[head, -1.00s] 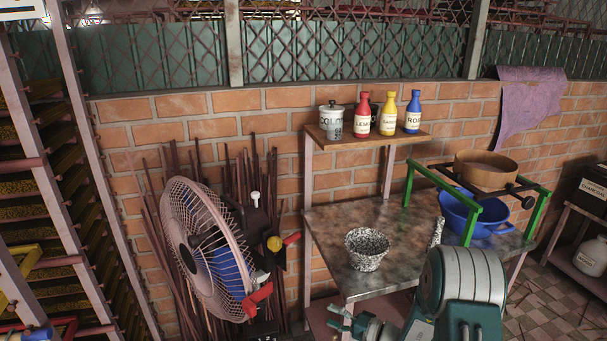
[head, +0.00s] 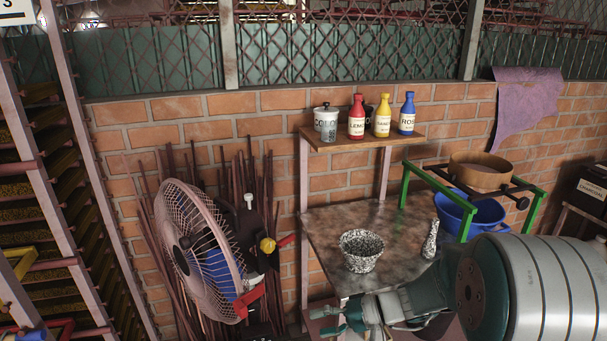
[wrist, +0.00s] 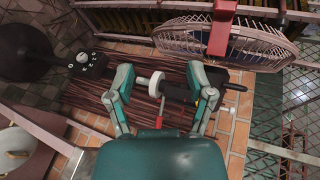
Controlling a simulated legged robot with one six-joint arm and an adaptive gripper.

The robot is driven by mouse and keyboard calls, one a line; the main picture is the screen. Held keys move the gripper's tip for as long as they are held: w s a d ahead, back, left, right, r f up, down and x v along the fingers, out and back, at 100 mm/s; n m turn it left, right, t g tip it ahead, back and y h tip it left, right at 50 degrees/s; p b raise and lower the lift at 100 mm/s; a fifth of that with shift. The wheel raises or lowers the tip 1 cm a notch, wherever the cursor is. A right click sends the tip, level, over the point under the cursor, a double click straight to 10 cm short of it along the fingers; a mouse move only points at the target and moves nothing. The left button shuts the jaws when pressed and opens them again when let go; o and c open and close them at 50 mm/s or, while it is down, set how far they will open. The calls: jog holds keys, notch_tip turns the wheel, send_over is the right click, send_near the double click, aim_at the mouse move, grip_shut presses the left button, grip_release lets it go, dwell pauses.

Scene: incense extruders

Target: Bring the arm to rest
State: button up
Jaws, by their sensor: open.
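My gripper (head: 322,320) shows at the bottom centre of the head view, in front of the metal table, with its teal fingers pointing left. In the wrist view my gripper (wrist: 160,82) has its two fingers spread apart, with nothing held between them. Behind the gap the wrist view shows a dark fan stand part with a white knob (wrist: 157,83); whether the fingers touch it cannot be told, but they look apart from it. My large teal and grey arm link fills the lower right of the head view and hides part of the table.
A pedestal fan (head: 200,250) stands left of the table (head: 325,225), before a bundle of rods. The table bears a speckled bowl (head: 361,251) and a speckled pestle (head: 430,240). A blue basin (head: 456,212) sits under a green frame. Bottles stand on a shelf (head: 350,140).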

jog(key=s+d+r+t+h, duration=0.1)
jog(key=s+d+r+h, duration=0.2)
jog(key=s, duration=0.3)
jog(key=s+d+r+t+h, duration=0.2)
jog(key=s+d+r+h, duration=0.2)
jog(key=s+h, duration=0.2)
jog(key=s+d+r+n+t+h, duration=0.1)
jog(key=s+d+r+h, duration=0.3)
jog(key=s, duration=0.2)
jog(key=shift+s+r+t+h, duration=0.2)
jog(key=shift+r+t+h, duration=0.1)
jog(key=shift+r+t, duration=0.1)
